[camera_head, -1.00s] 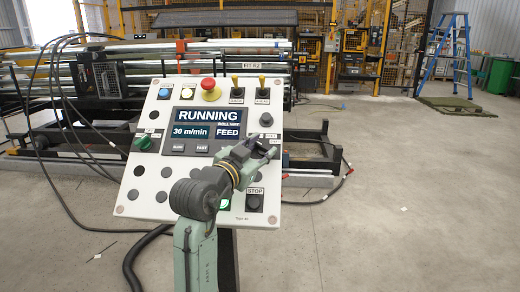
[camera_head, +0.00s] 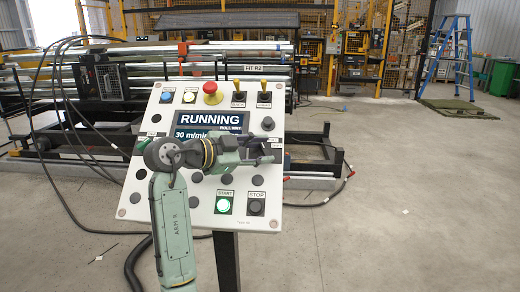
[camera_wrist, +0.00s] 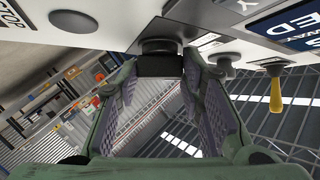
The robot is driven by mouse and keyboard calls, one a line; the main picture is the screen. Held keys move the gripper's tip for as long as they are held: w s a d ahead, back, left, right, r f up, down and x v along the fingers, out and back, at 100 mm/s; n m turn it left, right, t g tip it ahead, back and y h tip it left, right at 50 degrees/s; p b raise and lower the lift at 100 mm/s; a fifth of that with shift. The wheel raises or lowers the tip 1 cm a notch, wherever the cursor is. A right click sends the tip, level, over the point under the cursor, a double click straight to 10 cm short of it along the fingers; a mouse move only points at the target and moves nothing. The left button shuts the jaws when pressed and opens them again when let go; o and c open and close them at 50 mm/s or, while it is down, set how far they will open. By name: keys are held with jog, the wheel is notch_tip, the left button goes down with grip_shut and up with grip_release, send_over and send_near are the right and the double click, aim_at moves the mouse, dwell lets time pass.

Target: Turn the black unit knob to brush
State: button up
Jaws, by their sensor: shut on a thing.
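The black knob (camera_wrist: 160,66) sits on the white control panel (camera_head: 150,205), between my gripper's fingers in the wrist view. My gripper (camera_head: 270,156) is shut on it at the panel's right side. In the head view my gripper hides the knob, and I cannot read its pointer or labels. The panel screen (camera_head: 212,120) reads RUNNING, with 30 m/min partly visible below it. My wrist covers the rest of the lower screen line.
Another black knob (camera_head: 267,123) is just above my gripper, below two yellow-tipped toggles (camera_head: 264,87). A red mushroom button (camera_head: 210,87) is at the panel's top. A lit green START button (camera_head: 223,206) and a black STOP button (camera_head: 256,207) are below.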

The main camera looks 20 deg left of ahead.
jog(key=shift+m+g, duration=0.5)
jog(key=shift+m, duration=0.1)
jog(key=o, duration=1.2)
jog(key=shift+c, duration=0.2)
jog(key=v, duration=1.2)
jog(key=shift+a, duration=0.15)
jog(key=shift+w+f, duration=0.1)
